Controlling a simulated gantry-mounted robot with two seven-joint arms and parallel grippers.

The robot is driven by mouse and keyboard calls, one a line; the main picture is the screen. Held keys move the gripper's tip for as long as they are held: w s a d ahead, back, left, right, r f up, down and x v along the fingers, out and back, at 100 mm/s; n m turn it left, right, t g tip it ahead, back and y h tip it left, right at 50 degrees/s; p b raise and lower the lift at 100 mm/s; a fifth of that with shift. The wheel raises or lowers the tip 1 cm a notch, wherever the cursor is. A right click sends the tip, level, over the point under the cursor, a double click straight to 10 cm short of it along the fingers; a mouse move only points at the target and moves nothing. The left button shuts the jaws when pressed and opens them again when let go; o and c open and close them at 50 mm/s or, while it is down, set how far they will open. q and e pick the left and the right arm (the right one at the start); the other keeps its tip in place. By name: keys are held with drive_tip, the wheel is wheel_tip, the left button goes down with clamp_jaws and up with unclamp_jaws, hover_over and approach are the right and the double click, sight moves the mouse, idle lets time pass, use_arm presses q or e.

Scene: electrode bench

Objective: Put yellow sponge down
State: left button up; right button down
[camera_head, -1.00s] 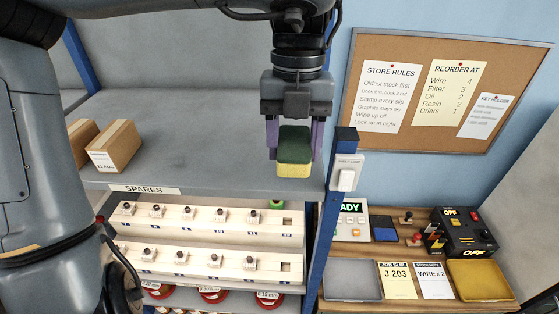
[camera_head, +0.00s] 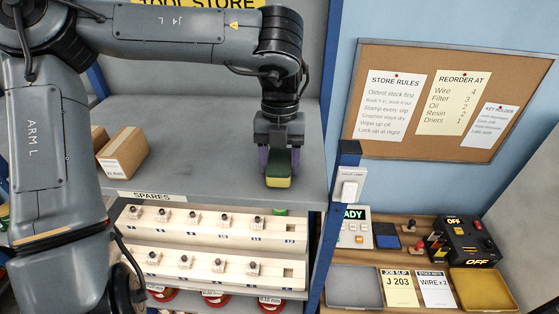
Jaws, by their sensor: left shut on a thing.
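The yellow sponge (camera_head: 278,182) has a dark green top layer and shows in the head view near the right end of the grey SPARES shelf (camera_head: 230,178). My left gripper (camera_head: 279,163) points down from above and is shut on the sponge, its purple fingers on either side. The sponge is upright, close to the shelf surface. I cannot tell whether its underside touches the shelf. My right gripper does not show.
Cardboard boxes (camera_head: 123,152) stand at the left of the shelf. A blue post (camera_head: 335,215) with a white switch box (camera_head: 349,185) rises at the shelf's right end. Wooden racks (camera_head: 215,229) sit below. The shelf between boxes and sponge is clear.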

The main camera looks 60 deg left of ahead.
use_arm(q)
drive_tip(key=shift+f, duration=0.3)
drive_tip(key=shift+f, duration=0.2)
drive_tip(key=o, duration=1)
drive_tip(key=shift+r, duration=0.15)
